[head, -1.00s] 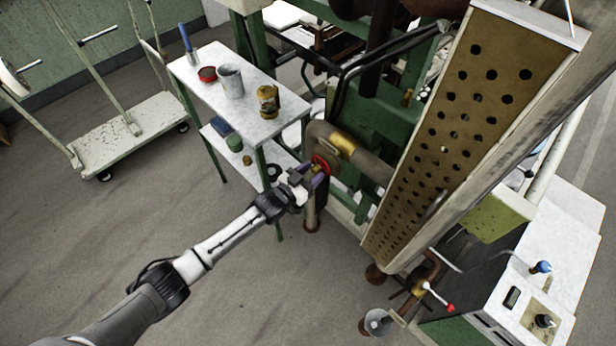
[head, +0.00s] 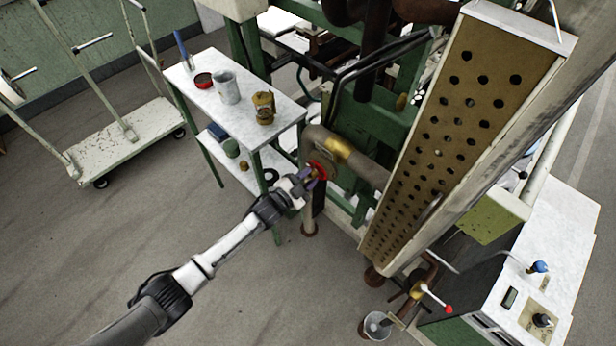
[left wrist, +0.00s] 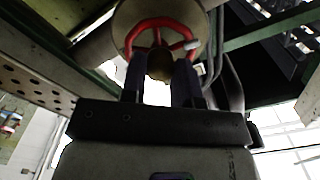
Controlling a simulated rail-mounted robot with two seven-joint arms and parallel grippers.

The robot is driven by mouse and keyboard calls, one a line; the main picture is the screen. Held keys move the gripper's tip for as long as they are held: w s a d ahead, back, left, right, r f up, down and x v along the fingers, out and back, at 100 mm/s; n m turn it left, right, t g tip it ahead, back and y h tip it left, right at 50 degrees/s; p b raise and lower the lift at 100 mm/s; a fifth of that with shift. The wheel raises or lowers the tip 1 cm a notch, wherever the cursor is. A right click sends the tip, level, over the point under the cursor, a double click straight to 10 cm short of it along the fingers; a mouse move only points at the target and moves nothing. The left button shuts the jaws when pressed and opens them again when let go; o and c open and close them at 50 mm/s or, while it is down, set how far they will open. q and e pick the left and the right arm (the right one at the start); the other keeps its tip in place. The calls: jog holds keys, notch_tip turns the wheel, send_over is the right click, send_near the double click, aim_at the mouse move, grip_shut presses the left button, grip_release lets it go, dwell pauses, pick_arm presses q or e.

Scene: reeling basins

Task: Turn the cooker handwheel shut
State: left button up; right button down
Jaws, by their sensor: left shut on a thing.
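The cooker handwheel (head: 318,169) is a small red wheel on the pipe end beside the green frame. In the left wrist view the red handwheel (left wrist: 135,38) shows its spokes, a pale knob on the right of its rim and a brass-coloured hub. My left gripper (head: 310,178) reaches it from the lower left. In the left wrist view the dark fingers of my left gripper (left wrist: 160,72) stand on both sides of the hub and are shut on the handwheel. The fingertips partly cover the wheel's lower rim. My right gripper is not in view.
A white-topped table (head: 205,93) with a mug, a red tin and a brass lantern stands left of the wheel. A long perforated panel (head: 470,110) slopes down on the right. A bucket (head: 377,325) stands below it.

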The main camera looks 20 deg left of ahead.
pick_arm(q)
jog(key=m+b, duration=0.1)
jog(key=m, duration=0.3)
jog(key=shift+f+m, duration=0.15)
jog(key=shift+m, duration=0.25)
jog(key=m+b, duration=0.1)
jog(key=m, duration=0.4)
jog(key=m+b, duration=0.1)
jog(key=m, duration=0.3)
jog(key=shift+b, duration=0.35)
jog(key=m, duration=0.3)
jog(key=shift+m+b, duration=0.3)
jog(key=o, duration=0.8)
jog(key=shift+s, duration=0.1)
jog(key=shift+s+a+r, duration=0.15)
jog(key=shift+s+r, duration=0.05)
jog(key=shift+s, duration=0.1)
jog(key=p+v, duration=0.1)
jog(key=v, duration=0.5)
jog(key=shift+s+p, duration=0.1)
jog(key=shift+p, duration=0.25)
